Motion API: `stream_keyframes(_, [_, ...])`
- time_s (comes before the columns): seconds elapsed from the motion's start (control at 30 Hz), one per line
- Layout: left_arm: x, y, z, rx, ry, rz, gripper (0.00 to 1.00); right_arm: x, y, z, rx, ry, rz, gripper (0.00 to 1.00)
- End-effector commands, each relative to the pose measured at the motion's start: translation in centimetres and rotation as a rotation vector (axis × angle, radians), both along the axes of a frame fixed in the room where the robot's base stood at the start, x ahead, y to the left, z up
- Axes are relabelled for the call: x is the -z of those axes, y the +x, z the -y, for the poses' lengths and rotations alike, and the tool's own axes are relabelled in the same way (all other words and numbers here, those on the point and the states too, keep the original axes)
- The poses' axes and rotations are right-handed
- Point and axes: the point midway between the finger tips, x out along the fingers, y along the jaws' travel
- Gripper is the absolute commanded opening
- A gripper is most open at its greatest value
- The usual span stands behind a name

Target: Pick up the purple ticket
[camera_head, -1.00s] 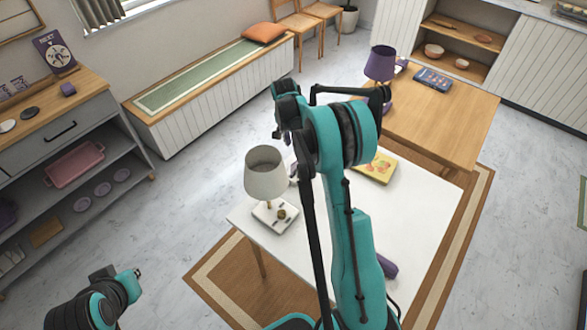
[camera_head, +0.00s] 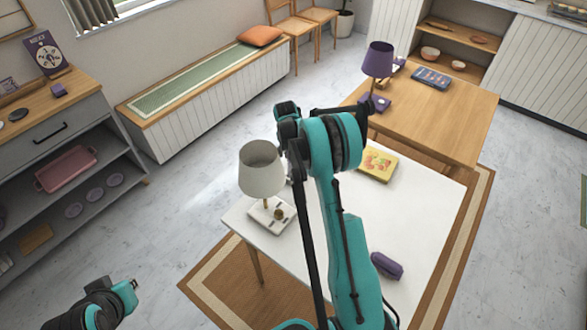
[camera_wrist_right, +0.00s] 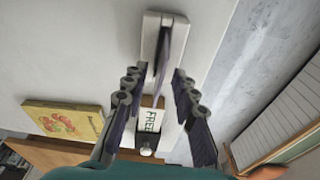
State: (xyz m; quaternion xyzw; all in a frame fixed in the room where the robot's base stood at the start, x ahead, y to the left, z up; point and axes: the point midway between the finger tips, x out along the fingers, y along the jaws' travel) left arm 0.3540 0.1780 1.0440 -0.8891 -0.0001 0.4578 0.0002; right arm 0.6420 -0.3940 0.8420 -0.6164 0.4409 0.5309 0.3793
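In the right wrist view a thin dark purple piece (camera_wrist_right: 162,48), seemingly the purple ticket seen nearly edge-on, stands over a narrow white holder (camera_wrist_right: 150,28). A card with the word FREE (camera_wrist_right: 152,124) is at the holder's near end. My right gripper (camera_wrist_right: 160,108) is open, its two fingers spread on either side of the holder, with nothing seen clamped between them. In the head view my right arm hides the holder, the ticket and most of that gripper. My left gripper (camera_head: 129,290) is at the lower left, away from the table; its fingers are too small to judge.
The white table (camera_head: 418,215) carries a white lamp (camera_head: 262,172), a yellow book (camera_head: 378,163) and a purple case (camera_head: 386,265). A wooden table (camera_head: 450,115) with a purple lamp (camera_head: 379,58) stands behind. A grey shelf (camera_head: 60,130) is at the left.

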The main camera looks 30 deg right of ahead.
Motion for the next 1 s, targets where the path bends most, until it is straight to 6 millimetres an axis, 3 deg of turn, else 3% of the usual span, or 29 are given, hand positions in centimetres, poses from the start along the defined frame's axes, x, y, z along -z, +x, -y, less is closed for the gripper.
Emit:
stream_keyframes(0.13, [-0.1, 0.0, 0.0, 0.000, 0.000, 0.000, 0.00, -0.1, 0.0, 0.0, 0.000, 0.000, 0.000, 0.25])
stream_keyframes(0.23, [-0.1, 0.0, 0.0, 0.000, 0.000, 0.000, 0.00, -0.1, 0.0, 0.0, 0.000, 0.000, 0.000, 0.01])
stream_keyframes(0.27, [-0.1, 0.0, 0.0, 0.000, 0.000, 0.000, 0.00, -0.1, 0.0, 0.0, 0.000, 0.000, 0.000, 0.00])
stream_keyframes(0.73, [-0.3, 0.0, 0.0, 0.000, 0.000, 0.000, 0.00, -0.6, 0.0, 0.0, -0.001, 0.000, 0.000, 0.00])
stream_keyframes(0.87, [-0.8, 0.0, 0.0, 0.000, 0.000, 0.000, 0.00, -1.8, 0.0, 0.0, -0.001, 0.000, 0.000, 0.00])
stream_keyframes(1.0, [-1.6, 0.0, 0.0, 0.000, 0.000, 0.000, 0.00, -4.3, 0.0, 0.0, -0.001, 0.000, 0.000, 0.00])
